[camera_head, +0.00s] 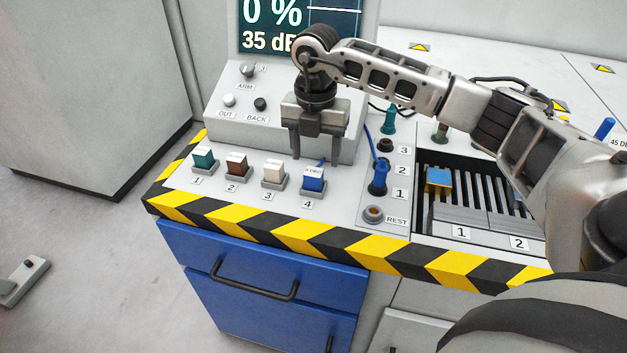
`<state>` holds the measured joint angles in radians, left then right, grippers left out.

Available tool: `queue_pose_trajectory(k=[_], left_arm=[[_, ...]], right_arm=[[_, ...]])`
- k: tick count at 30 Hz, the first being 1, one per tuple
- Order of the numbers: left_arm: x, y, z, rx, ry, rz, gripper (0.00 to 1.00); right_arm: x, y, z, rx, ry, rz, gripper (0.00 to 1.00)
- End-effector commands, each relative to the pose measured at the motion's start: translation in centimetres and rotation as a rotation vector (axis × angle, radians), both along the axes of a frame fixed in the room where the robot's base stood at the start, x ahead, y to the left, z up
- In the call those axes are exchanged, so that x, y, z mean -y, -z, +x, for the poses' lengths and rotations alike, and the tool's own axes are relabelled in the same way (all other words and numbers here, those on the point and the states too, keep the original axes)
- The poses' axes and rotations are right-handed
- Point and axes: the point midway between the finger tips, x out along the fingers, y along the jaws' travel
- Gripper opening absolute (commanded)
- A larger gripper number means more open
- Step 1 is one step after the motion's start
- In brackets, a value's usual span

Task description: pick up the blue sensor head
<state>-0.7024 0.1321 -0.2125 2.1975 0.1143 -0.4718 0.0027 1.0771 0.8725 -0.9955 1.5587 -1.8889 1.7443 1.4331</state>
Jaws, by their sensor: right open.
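The blue sensor head (313,179) is a small blue block with a white-labelled top. It sits on the stand numbered 4, at the right end of a row of blocks on the console. My right gripper (315,158) points down with its two fingers apart and nothing visible between them. In the picture its fingertips are just above the blue head; the exact gap in depth cannot be told. My left gripper is not in view.
Teal (204,158), brown (236,164) and white (273,173) blocks stand left of the blue one. A blue plug (379,180) with a cable and a slotted tray (470,200) lie to the right. A sloped control panel (225,125) rises behind.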

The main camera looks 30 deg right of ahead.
Motion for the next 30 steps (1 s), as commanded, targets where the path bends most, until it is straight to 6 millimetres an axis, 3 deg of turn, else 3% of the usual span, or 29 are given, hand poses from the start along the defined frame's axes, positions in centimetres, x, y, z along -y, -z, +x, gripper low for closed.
queue_pose_trajectory(k=[7, 15, 24, 30], left_arm=[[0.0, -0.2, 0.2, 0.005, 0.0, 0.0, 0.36], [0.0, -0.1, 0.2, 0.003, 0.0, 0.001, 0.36], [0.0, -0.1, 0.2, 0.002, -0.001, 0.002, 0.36], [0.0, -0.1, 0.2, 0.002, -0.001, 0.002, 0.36]], right_arm=[[-0.2, 1.9, 0.0, -0.003, -0.001, 0.002, 0.58], [-0.3, 5.6, 0.1, -0.001, 0.0, 0.002, 0.58], [-0.3, 6.0, 0.2, 0.001, -0.002, 0.002, 0.58], [-0.4, 6.0, 0.2, 0.001, -0.001, 0.002, 0.07]])
